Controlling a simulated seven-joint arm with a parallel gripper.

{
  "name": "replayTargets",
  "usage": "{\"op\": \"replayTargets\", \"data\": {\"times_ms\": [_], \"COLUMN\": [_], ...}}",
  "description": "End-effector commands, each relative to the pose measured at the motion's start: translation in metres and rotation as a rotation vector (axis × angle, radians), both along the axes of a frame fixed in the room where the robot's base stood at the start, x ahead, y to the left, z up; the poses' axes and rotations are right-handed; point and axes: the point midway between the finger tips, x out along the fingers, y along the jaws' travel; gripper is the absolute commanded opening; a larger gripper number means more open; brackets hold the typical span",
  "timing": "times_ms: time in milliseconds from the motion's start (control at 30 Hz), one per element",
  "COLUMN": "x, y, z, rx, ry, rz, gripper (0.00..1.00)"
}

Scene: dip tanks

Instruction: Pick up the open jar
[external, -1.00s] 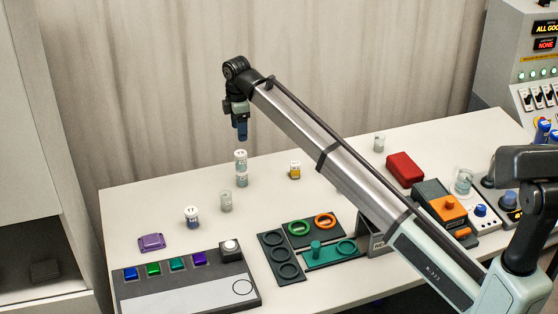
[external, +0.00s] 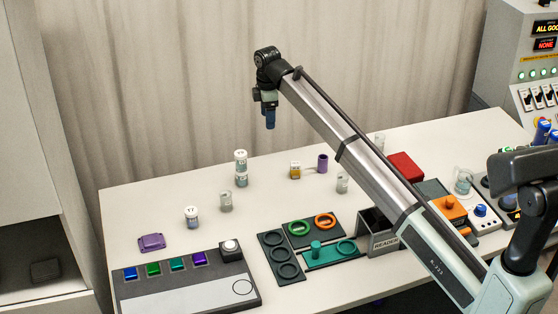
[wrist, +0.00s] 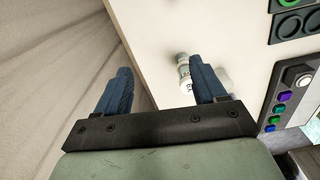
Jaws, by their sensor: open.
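My gripper (external: 270,124) is open and empty, pointing down in the air above the back of the table. In the wrist view my gripper (wrist: 163,75) shows its two blue fingers spread apart. A small clear jar (external: 226,202) without a visible lid stands left of centre. Another clear jar (external: 342,183) stands beside my arm, and a third pale jar (external: 379,139) is partly hidden behind it. I cannot tell for certain which is the open jar. A tall white-capped stack of jars (external: 240,169) stands below and left of my gripper; it also shows in the wrist view (wrist: 184,66).
A white-capped jar (external: 192,217), a yellow-labelled jar (external: 295,170) and a purple cylinder (external: 322,163) stand nearby. A purple block (external: 152,242) lies left. A button panel (external: 190,285), dark ring trays (external: 279,258), a reader box (external: 383,245) and a red box (external: 405,167) occupy the front and right.

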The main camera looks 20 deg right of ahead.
Motion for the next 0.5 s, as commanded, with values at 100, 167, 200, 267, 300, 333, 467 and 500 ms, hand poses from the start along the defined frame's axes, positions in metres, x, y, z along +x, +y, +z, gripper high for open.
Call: {"op": "replayTargets", "data": {"times_ms": [100, 167, 200, 267, 300, 333, 467, 500], "x": [-0.019, -0.032, -0.044, -0.064, -0.078, -0.087, -0.129, -0.141], "y": [-0.073, -0.104, -0.123, -0.150, -0.166, -0.173, -0.194, -0.194], "z": [-0.008, -0.013, -0.017, -0.023, -0.027, -0.030, -0.042, -0.046], "rx": [0.002, 0.002, 0.002, 0.003, 0.003, 0.002, 0.001, 0.001], "ry": [-0.004, -0.006, -0.007, -0.008, -0.008, -0.008, -0.007, -0.006], "rz": [-0.070, -0.100, -0.119, -0.141, -0.148, -0.144, -0.094, -0.063], "gripper": [0.70, 0.70, 0.70, 0.70, 0.70, 0.70, 0.70, 0.70]}}
